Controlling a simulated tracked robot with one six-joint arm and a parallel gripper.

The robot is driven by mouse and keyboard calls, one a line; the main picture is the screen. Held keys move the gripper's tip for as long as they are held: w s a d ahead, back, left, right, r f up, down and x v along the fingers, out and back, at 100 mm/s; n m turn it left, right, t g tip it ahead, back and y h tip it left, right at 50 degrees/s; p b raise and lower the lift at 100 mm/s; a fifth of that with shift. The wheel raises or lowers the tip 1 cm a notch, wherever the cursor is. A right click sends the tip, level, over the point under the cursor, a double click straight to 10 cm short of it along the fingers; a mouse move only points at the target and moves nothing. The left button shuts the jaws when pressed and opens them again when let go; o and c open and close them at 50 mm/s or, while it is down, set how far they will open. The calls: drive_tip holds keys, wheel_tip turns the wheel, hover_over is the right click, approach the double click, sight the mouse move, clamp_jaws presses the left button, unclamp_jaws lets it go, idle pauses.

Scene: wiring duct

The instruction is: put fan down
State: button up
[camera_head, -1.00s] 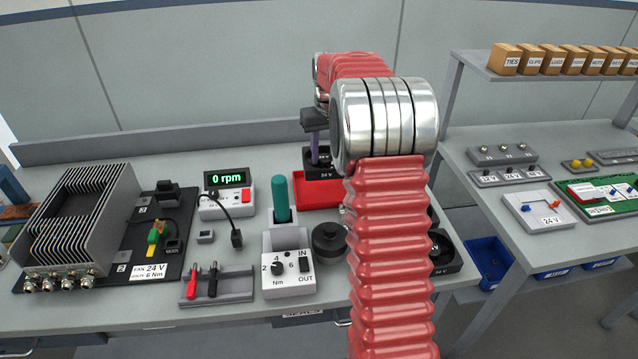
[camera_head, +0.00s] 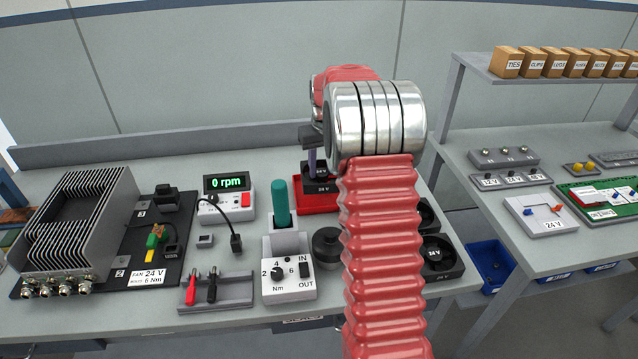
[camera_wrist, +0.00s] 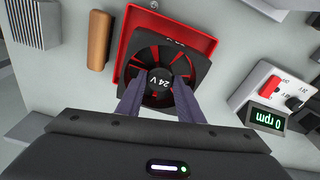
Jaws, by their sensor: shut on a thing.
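A black fan with a "24 V" hub (camera_wrist: 166,84) is between the two fingers of my gripper (camera_wrist: 161,82), which is shut on it. In the head view the fan (camera_head: 322,187) is at the red tray (camera_head: 316,206), behind my arm's elbow. In the wrist view the red tray (camera_wrist: 124,62) shows around the fan's far and left sides. The fan looks slightly turned relative to the tray. I cannot tell whether it touches the tray floor. Other black fans (camera_head: 440,254) lie on the bench right of my arm.
The finned heatsink (camera_head: 80,220) stands at the left on a black plate. The rpm meter (camera_head: 226,197), a torque box (camera_head: 287,278), a green-handled tool (camera_head: 281,202) and a black knob (camera_head: 327,247) stand left of my arm. A brown block (camera_wrist: 98,40) lies beside the tray.

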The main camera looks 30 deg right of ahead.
sight(321, 180)
drive_tip(key=shift+f, duration=0.1)
drive_tip(key=shift+f, duration=2.45)
drive_tip(key=o, duration=0.9)
drive_tip(key=shift+o, duration=0.2)
drive_tip(key=r, duration=0.4)
drive_tip(key=s+r, duration=0.1)
drive_tip(key=r, duration=0.7)
drive_tip(key=shift+s+a, duration=0.15)
drive_tip(key=shift+s, duration=0.05)
